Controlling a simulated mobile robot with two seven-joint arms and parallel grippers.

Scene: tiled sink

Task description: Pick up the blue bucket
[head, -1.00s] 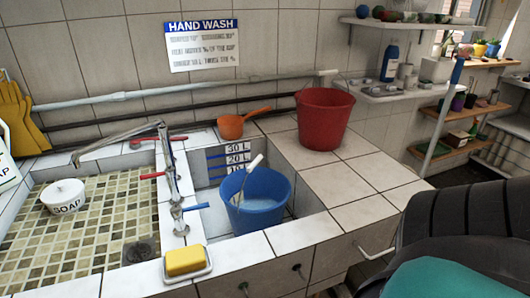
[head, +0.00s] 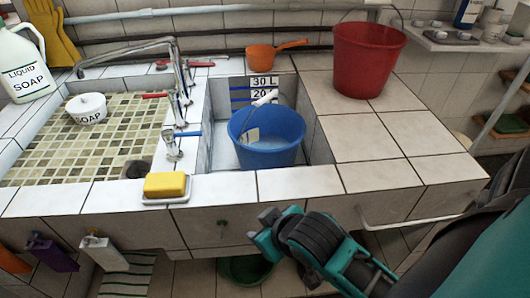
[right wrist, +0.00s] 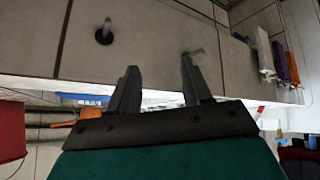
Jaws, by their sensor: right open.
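The blue bucket (head: 268,150) stands upright in the narrow tiled basin in the middle of the head view. Its handle with a white grip (head: 266,98) leans against the rim at the back. My right gripper (head: 262,226) is in front of the counter's front face, below and nearer than the bucket, apart from it. In the right wrist view its two fingers (right wrist: 158,80) are spread with nothing between them. My left gripper is not in view.
A yellow soap bar (head: 165,185) lies on a dish at the counter's front edge. Taps (head: 173,140) stand left of the basin. A red bucket (head: 366,62) and an orange dipper (head: 262,58) are behind. The counter right of the basin is clear near the front.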

